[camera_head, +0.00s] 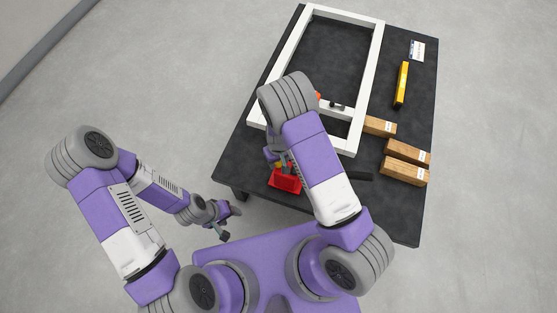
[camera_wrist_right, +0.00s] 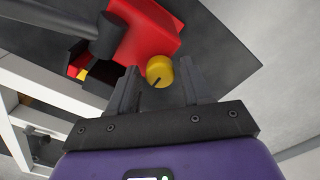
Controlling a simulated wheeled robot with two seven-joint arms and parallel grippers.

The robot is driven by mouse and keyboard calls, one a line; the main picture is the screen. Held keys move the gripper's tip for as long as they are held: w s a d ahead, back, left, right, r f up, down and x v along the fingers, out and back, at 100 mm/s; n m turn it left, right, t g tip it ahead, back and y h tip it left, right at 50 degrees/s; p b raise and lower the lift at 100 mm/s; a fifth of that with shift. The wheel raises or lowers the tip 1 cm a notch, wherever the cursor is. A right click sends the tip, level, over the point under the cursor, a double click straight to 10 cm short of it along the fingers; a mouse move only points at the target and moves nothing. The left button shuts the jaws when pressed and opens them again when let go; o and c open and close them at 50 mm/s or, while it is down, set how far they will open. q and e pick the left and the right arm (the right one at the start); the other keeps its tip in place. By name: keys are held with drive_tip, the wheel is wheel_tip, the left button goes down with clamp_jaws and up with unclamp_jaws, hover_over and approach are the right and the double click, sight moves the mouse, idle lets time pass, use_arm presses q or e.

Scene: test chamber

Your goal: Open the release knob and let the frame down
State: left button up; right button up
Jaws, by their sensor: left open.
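The yellow release knob (camera_wrist_right: 159,70) has a dark slot line on its face and sits at the corner of a red block (camera_wrist_right: 150,38). The block is at the near edge of the table in the head view (camera_head: 285,182). My right gripper (camera_wrist_right: 159,72) is open, with one finger on each side of the knob and gaps visible. In the head view my right forearm partly hides this gripper (camera_head: 276,160). The white frame (camera_head: 371,60) lies over the dark table; my right arm covers part of it. My left gripper (camera_head: 231,222) is open and empty, left of the table.
The dark table (camera_head: 395,215) holds wooden blocks (camera_head: 405,172) at the right, a yellow level (camera_head: 402,84) and a white card (camera_head: 417,50) farther back. The floor at the left is clear.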

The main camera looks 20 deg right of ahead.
drive_tip(key=c, duration=0.8)
